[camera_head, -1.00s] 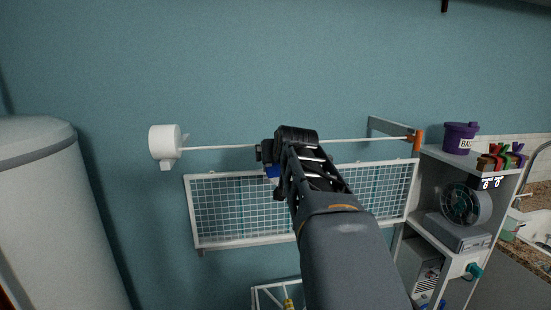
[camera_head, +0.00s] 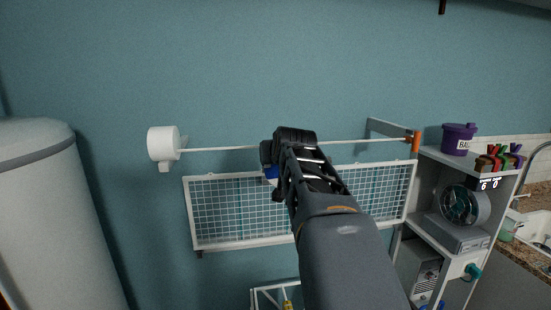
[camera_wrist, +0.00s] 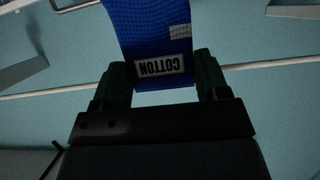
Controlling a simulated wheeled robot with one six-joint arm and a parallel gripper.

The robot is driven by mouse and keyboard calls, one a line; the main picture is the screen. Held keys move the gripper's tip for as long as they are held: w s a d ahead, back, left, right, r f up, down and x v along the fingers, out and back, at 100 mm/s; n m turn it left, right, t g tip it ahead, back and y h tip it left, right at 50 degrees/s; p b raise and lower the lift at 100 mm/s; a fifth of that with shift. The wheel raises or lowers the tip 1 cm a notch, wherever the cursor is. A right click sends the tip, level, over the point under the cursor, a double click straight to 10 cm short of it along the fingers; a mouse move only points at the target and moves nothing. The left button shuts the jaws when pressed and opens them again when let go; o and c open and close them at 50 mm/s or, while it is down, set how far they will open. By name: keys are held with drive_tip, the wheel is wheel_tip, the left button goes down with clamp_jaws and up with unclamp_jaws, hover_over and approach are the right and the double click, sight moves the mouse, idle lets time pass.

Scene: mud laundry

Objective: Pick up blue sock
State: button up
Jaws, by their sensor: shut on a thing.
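The blue sock (camera_wrist: 150,35) with a white "COTTON" label is between the two fingers of my gripper (camera_wrist: 160,82) in the wrist view. The fingers press on its sides, and the sock extends out of the top of that view. In the head view only a small blue patch of the sock (camera_head: 271,172) shows beside my gripper (camera_head: 268,158); my arm hides the rest. My gripper is in front of the white line on the wall. I cannot tell whether the sock still touches the line.
A white line (camera_head: 220,149) runs from a white holder (camera_head: 163,144) to an orange-ended bracket (camera_head: 415,141). A white wire rack (camera_head: 220,212) hangs below. Shelves (camera_head: 458,240) with a purple tub (camera_head: 458,138) stand right; a large pale cylinder (camera_head: 50,210) stands left.

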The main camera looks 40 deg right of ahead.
wheel_tip(320, 180, up, 18)
drive_tip(key=p, duration=0.3)
idle(0.3)
drive_tip(key=shift+a, duration=0.1)
idle(0.4)
